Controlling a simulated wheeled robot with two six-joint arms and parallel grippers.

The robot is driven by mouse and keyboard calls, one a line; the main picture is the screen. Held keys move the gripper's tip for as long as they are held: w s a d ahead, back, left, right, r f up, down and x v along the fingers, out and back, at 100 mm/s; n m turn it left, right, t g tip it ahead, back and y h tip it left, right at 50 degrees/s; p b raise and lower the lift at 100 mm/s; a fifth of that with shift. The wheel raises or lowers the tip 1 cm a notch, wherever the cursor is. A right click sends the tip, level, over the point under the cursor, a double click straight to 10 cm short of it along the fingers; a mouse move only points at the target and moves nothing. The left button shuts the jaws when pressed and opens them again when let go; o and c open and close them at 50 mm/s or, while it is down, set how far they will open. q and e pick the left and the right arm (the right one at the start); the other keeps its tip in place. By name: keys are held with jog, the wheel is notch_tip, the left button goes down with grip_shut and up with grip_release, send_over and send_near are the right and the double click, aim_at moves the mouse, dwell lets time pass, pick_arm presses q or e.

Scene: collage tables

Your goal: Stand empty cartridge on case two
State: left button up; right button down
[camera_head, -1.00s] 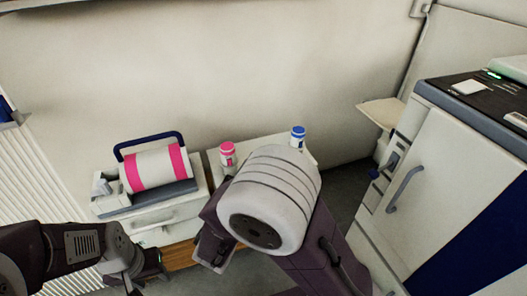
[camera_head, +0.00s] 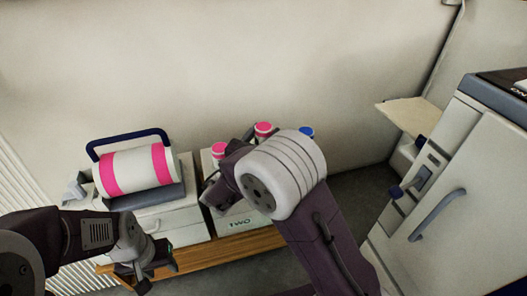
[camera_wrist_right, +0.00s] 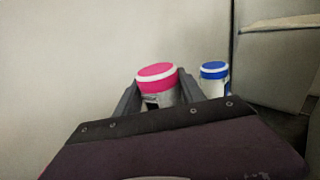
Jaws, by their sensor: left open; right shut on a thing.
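A pink-capped white cartridge (camera_wrist_right: 158,78) stands nearly upright between the fingers of my right gripper (camera_wrist_right: 158,90), which is shut on it. In the head view this held cartridge (camera_head: 263,130) shows behind my right wrist. Case two (camera_head: 258,224), a white case marked TWO, is below and partly hidden by my right arm. I cannot tell whether the held cartridge touches its top. My left gripper (camera_head: 146,272) is open and empty, low at the left. Another pink-capped cartridge (camera_head: 218,150) and a blue-capped cartridge (camera_head: 306,132) are on either side of the held one.
A large white roller with pink bands (camera_head: 137,171) sits in a dark blue-handled holder on a white case (camera_head: 172,222) to the left. A wooden bench (camera_head: 200,254) carries the cases. A tall white cabinet (camera_head: 440,190) stands at the right, and a wall is behind.

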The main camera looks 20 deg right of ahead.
jog(key=shift+w+f, duration=0.1)
jog(key=shift+w, duration=0.25)
notch_tip(320, 180, down, 4)
jog(key=b, duration=0.3)
jog(key=shift+f, duration=0.25)
jog(key=shift+r, duration=0.25)
jog(key=shift+f, duration=0.1)
jog(key=c, duration=0.7)
grip_release()
